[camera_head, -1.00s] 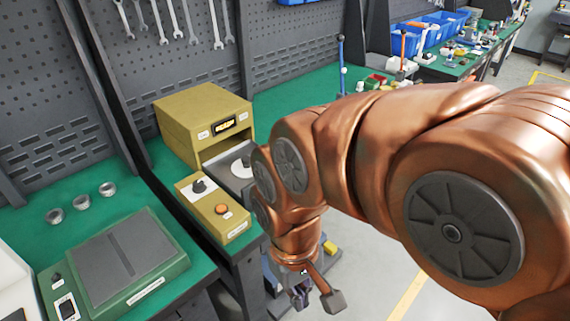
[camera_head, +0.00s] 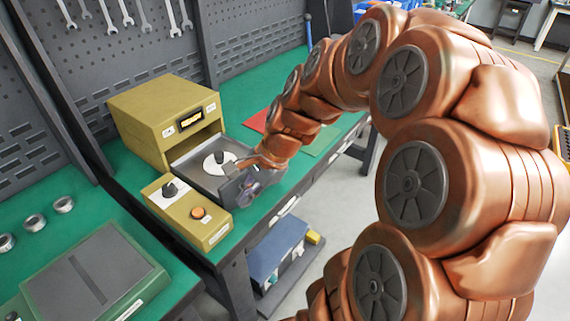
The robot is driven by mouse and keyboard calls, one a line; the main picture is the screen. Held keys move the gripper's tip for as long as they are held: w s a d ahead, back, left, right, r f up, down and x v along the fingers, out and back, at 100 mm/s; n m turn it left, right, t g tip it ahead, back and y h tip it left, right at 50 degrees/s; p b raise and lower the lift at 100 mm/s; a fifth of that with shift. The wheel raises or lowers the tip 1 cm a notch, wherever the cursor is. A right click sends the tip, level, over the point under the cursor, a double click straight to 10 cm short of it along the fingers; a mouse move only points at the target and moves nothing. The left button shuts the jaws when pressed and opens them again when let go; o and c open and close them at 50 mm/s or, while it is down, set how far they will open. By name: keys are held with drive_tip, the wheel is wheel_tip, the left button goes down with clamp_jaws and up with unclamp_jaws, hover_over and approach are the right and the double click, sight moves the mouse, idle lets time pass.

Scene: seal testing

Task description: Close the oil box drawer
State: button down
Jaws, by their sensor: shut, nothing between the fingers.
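The oil box (camera_head: 165,112) is a yellow box with a small display, standing on the green bench at centre left. Its grey drawer (camera_head: 190,158) is pulled out toward the front right. A white disc with a dark knob (camera_head: 221,160) sits in the drawer. My gripper (camera_head: 250,190) is at the drawer's outer front end, close to or touching it; I cannot tell which. Its fingers are small and dark in this view, and they look closed with nothing held.
A yellow control box (camera_head: 188,210) with a knob and an orange button stands in front of the drawer. A green device (camera_head: 95,275) and several metal rings (camera_head: 34,222) are at left. A red sheet (camera_head: 258,121) lies behind my arm. A blue case (camera_head: 278,250) is below the bench.

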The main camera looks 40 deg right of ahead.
drive_tip(key=w+d+f+m+t+h+b, duration=0.1)
drive_tip(key=w+d+f+m+t, duration=0.15)
drive_tip(key=d+m, duration=0.8)
drive_tip(key=w+d+f+m+t+h+b, duration=0.1)
drive_tip(key=d+f+m+t+b, duration=0.35)
drive_tip(key=d, duration=1.05)
drive_tip(key=shift+m+g, duration=0.6)
drive_tip(key=w+f+p, duration=0.1)
drive_tip(key=w, duration=0.1)
drive_tip(key=w+a+f+p, duration=0.1)
drive_tip(key=w, duration=0.1)
drive_tip(key=w+a+f+p, duration=0.1)
drive_tip(key=w+p, duration=0.1)
drive_tip(key=shift+w+a+f, duration=0.1)
drive_tip(key=shift+a+f, duration=0.1)
drive_tip(key=shift+f, duration=0.2)
drive_tip(key=shift+w+a, duration=0.15)
drive_tip(key=shift+w, duration=0.85)
drive_tip(key=shift+w+a+p, duration=0.25)
drive_tip(key=shift+w+p, duration=0.15)
drive_tip(key=shift+w, duration=0.6)
drive_tip(key=shift+w, duration=0.1)
